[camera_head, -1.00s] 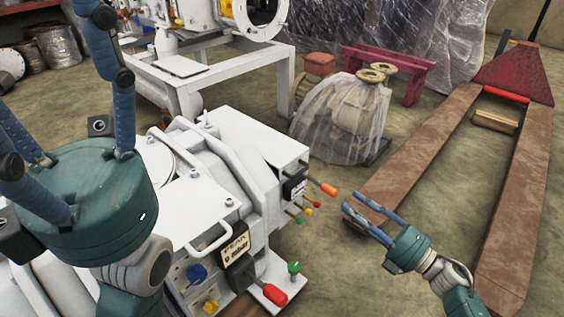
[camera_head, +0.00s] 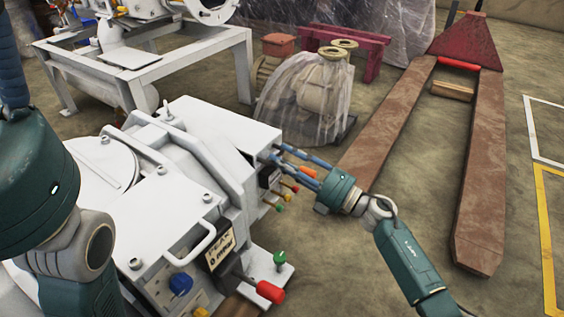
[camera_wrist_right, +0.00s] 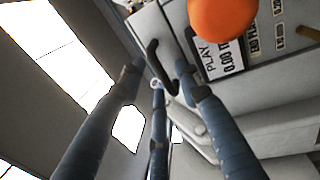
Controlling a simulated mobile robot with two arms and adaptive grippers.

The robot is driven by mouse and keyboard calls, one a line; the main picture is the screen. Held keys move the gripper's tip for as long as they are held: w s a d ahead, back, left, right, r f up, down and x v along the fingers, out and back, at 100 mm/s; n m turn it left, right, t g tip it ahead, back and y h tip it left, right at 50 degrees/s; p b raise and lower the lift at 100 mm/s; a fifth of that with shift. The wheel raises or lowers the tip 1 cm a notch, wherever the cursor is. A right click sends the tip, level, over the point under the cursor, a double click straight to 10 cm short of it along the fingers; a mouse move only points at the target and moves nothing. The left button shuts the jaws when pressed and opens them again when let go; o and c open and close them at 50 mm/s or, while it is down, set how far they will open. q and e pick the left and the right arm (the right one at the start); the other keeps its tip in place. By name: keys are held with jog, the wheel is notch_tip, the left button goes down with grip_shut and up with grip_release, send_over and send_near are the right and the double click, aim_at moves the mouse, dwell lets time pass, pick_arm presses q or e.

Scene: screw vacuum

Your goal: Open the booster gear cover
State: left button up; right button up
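The white vacuum machine (camera_head: 225,140) stands left of centre in the head view. Which panel is the booster gear cover is not clear. My right gripper (camera_head: 278,158) is at the machine's right end face, fingers pointing left toward it. In the right wrist view the fingers of this gripper (camera_wrist_right: 157,80) are spread around a dark curved handle (camera_wrist_right: 160,68); contact is not clear. An orange knob (camera_wrist_right: 222,18) and a display panel (camera_wrist_right: 222,60) are beside them. My left gripper (camera_head: 38,165) is at the left edge, with its fingertips out of view.
Small coloured knobs (camera_head: 280,200) and a red-tipped lever (camera_head: 270,292) stick out from the machine. A plastic-wrapped unit (camera_head: 312,100) stands behind. A rusty pallet jack (camera_head: 487,160) lies to the right, with open floor around it.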

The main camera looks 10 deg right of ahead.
jog(key=shift+w+a, duration=0.3)
grip_shut()
jog(key=shift+r, duration=0.1)
